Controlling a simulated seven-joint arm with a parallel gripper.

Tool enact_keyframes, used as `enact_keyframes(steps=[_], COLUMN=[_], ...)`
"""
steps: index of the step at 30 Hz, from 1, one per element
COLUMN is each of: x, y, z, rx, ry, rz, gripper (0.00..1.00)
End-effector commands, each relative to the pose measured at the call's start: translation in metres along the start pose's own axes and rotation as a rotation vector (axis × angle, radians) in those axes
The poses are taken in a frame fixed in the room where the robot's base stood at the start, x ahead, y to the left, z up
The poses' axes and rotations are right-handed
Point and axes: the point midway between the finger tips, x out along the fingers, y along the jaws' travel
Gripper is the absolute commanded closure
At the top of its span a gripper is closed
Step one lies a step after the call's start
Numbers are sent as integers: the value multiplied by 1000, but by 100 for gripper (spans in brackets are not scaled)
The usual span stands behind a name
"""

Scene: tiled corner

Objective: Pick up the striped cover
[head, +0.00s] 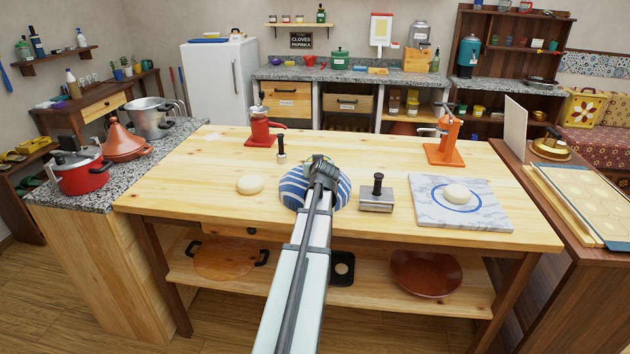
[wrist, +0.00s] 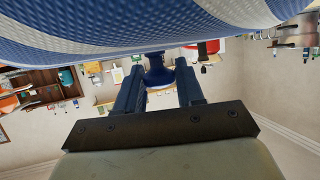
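The striped cover (head: 296,187) is a blue and white dome on the wooden table, near the middle in the head view. My arm hides part of it. My gripper (head: 322,166) is over its top. In the wrist view the cover's striped surface (wrist: 150,28) fills the upper part. Its blue knob (wrist: 158,75) shows between the two fingers of my gripper (wrist: 159,80). The fingers stand apart on either side of the knob with small gaps, and they look open. I cannot tell whether either one touches it.
The wooden table (head: 205,180) also holds a dough ball (head: 250,184), a metal press with a black knob (head: 377,195), a marble slab (head: 485,216) with dough, a red juicer (head: 261,130) and an orange one (head: 446,145). Bare wood lies between them.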

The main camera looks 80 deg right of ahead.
Motion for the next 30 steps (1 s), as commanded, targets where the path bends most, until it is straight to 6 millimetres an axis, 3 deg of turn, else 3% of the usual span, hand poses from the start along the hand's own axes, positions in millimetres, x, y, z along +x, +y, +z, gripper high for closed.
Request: enact_keyframes(steps=[11,23,30], x=[0,0,-8], y=[0,0,0], z=[0,-1,-20], rx=[0,0,-1], ry=[0,1,3], rz=[0,0,0], gripper=[100,100,100])
